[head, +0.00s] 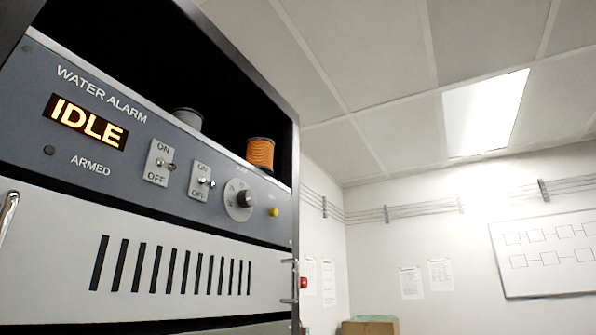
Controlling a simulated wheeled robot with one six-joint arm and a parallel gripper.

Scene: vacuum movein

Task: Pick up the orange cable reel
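The orange cable reel (260,153) stands upright in the dark open bay of the rack, just above the right end of the grey control panel. Its orange winding shows between a dark top rim and a base partly hidden by the panel's top edge. A grey reel (188,118) stands to its left in the same bay, its lower part hidden by the panel. My gripper is not in view.
The water alarm panel (130,125) reads IDLE and has two switches, a dial (240,199) and a yellow button (273,212). The rack's side post (295,180) borders the bay on the right. A cardboard box (370,325) sits low behind. A whiteboard (545,252) hangs at right.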

